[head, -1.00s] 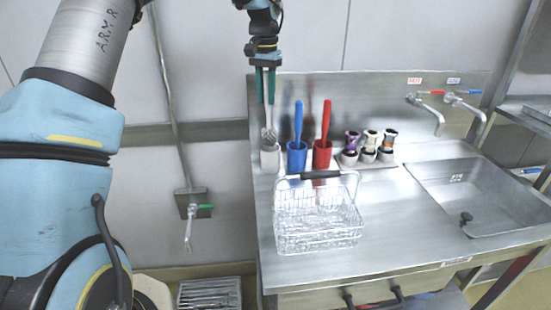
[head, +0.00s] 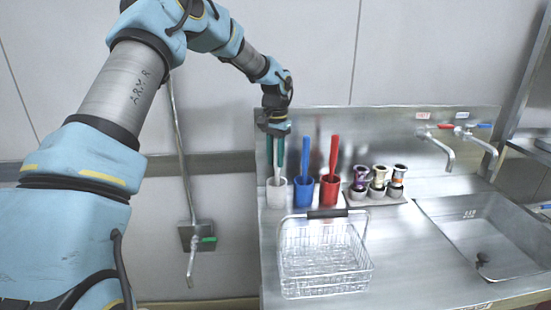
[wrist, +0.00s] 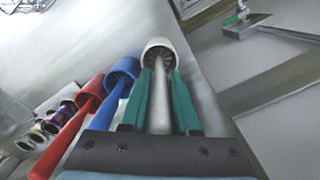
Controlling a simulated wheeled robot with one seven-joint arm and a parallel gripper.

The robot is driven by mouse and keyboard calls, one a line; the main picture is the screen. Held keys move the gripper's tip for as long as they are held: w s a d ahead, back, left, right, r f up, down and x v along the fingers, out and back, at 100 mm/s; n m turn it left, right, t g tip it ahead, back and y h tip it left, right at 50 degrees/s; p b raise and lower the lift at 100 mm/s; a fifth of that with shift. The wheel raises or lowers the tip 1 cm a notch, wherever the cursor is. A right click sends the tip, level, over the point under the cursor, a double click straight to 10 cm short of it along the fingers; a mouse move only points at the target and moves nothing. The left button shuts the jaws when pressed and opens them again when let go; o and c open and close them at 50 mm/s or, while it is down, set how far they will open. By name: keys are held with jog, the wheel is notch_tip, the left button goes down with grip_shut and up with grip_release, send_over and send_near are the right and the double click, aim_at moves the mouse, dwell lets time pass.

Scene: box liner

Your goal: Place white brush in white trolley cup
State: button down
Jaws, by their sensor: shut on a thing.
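The white cup (head: 276,193) stands upright at the left end of the row of cups on the steel counter. The white brush is upright over it, and its handle (wrist: 160,110) lies between the two green fingers of my gripper (head: 275,167). In the wrist view the brush's lower end is inside the mouth of the white cup (wrist: 158,46). My gripper is shut on the handle, with its fingertips just above the cup rim. The brush head is largely hidden by the cup, so I cannot tell whether it touches the bottom.
A blue cup (head: 304,194) and a red cup (head: 330,192), each holding a brush, stand close to the right. A wire basket (head: 325,262) is in front. Several small containers stand further right, before the sink (head: 475,235). The back panel is close behind.

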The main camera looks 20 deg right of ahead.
jog(key=c, duration=0.7)
grip_release()
jog(key=shift+o, duration=0.2)
notch_tip(320, 180, up, 12)
jog(key=b, duration=0.3)
jog(key=shift+w+b, duration=0.1)
jog(key=shift+b, duration=0.2)
jog(key=s+a+f+n, duration=0.2)
jog(key=a+f+n, duration=0.15)
jog(key=a, duration=0.95)
jog(key=s+a+f+n+t, duration=0.1)
jog(key=s+a+f+n, duration=0.2)
jog(key=s+a, duration=0.5)
jog(key=s+a+f+n, duration=0.3)
jog(key=s+a+f, duration=0.2)
jog(key=a, duration=1.1)
jog(key=s, duration=0.3)
jog(key=shift+f+t, duration=0.35)
jog(key=shift+t, duration=0.05)
jog(key=shift+a, duration=0.1)
